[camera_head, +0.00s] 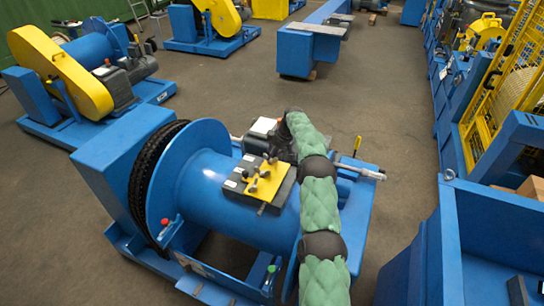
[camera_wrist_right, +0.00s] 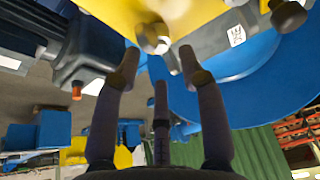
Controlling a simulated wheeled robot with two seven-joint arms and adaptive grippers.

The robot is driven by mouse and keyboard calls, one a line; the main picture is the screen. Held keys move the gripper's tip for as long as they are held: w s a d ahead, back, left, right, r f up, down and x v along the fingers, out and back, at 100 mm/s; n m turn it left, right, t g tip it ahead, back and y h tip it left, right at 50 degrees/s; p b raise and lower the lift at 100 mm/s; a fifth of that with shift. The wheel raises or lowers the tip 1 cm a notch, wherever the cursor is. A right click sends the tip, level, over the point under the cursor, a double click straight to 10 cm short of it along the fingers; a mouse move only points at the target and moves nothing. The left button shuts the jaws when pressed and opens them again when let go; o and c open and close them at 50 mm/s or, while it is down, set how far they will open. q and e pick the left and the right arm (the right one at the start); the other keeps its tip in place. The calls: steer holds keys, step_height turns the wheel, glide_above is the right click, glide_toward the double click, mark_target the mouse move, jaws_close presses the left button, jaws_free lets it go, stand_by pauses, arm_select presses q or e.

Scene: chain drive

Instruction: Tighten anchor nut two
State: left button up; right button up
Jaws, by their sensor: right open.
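A yellow plate (camera_head: 264,186) with several grey bolts or nuts (camera_head: 265,174) sits on a dark block on top of the blue drum. My right arm, in a green sleeve, reaches across the drum, and my right gripper (camera_head: 277,148) is at the plate's far edge, partly hidden. In the right wrist view my right gripper (camera_wrist_right: 158,70) is open and empty. A metal nut (camera_wrist_right: 152,38) on the yellow plate (camera_wrist_right: 195,12) is just beyond its fingertips, apparently apart from them. Another bolt head (camera_wrist_right: 288,15) is at the right. I cannot tell which is anchor nut two. My left gripper is out of view.
The blue drum (camera_head: 215,185) has a black chain (camera_head: 150,180) around its left end and a blue frame beneath. A blue bin (camera_head: 450,245) stands at the right, near a yellow mesh guard (camera_head: 500,75). Other blue and yellow machines stand behind. Grey floor is open between them.

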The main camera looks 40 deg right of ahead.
steer(key=shift+x, duration=0.8)
jaws_close()
